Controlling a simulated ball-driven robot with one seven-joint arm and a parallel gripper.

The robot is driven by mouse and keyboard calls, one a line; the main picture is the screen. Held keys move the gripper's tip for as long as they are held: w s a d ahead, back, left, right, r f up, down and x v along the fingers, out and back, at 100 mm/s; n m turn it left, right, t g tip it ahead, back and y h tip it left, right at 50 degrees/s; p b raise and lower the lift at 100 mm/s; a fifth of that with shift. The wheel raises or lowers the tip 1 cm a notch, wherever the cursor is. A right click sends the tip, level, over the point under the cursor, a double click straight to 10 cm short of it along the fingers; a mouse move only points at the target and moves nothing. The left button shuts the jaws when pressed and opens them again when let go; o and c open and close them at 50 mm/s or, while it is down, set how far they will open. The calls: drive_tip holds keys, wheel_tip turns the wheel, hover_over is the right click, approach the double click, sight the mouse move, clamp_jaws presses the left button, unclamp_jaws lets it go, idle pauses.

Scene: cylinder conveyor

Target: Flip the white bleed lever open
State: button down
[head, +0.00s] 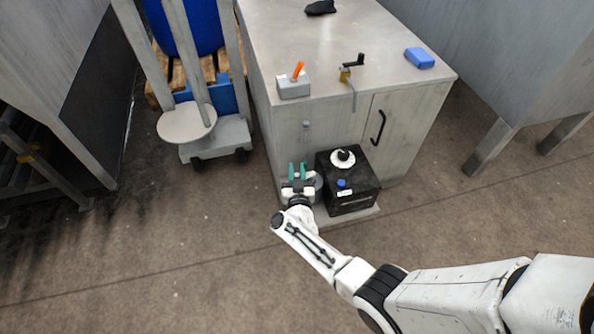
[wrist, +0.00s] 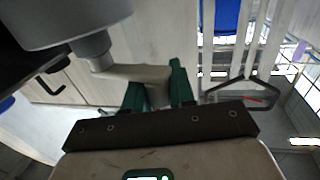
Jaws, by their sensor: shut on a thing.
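The white bleed lever (wrist: 140,73) shows in the wrist view as a pale flat bar. It sticks out from a short grey stem (wrist: 95,48) under a grey round body (wrist: 65,20). My gripper (wrist: 157,88) has its green fingers on either side of the lever's outer end and is shut on it. In the head view my gripper (head: 297,171) is low beside the black box (head: 348,192), left of it. The lever itself is hidden there; only part of the grey round body (head: 318,181) shows between gripper and box.
The black box bears a white knob (head: 343,158) and a blue cap (head: 341,183). A grey cabinet (head: 320,132) stands right behind. On its top are an orange-levered block (head: 294,87), a crank (head: 351,67) and a blue block (head: 420,57). A trolley (head: 215,138) stands left. The front floor is open.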

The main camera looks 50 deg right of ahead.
drive_tip(key=shift+w+d+m+g+h+b, duration=0.15)
drive_tip(key=shift+w+m+g+h+b, duration=0.05)
drive_tip(key=shift+m+g+h, duration=0.4)
drive_tip(key=shift+w+d+m+g+h+b, duration=0.15)
drive_tip(key=shift+m+g+h, duration=0.25)
drive_tip(key=shift+g, duration=0.3)
drive_tip(key=c, duration=1)
unclamp_jaws()
drive_tip(key=shift+c, duration=0.2)
drive_tip(key=p+v, duration=0.3)
drive_tip(key=v, duration=0.7)
drive_tip(key=shift+a, duration=0.35)
drive_tip(key=shift+s, duration=0.15)
